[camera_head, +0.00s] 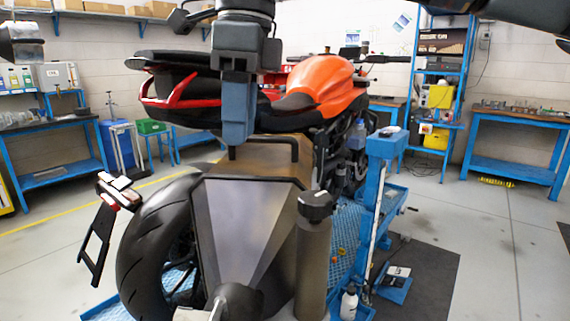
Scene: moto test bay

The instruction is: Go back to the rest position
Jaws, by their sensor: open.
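My gripper (238,138) hangs down from the top of the view, left of the middle, pointing at the floor. It shows nearly side-on, so the gap between its fingers is hard to see. It is open, and I see nothing held in it. It shows in front of the motorcycle's tail (172,90); how far apart they are, I cannot tell. The motorcycle has an orange tank (322,84), and its rear tyre (150,255) is at the lower left. Dark parts of my arm cross the top edge at the right.
The motorcycle stands on a blue lift (345,225) with a blue post (378,190). A white bottle (349,303) stands low beside it. A plate holder (97,240) sticks out left. Blue workbenches (515,125) line the walls. Floor at the right (490,220) is clear.

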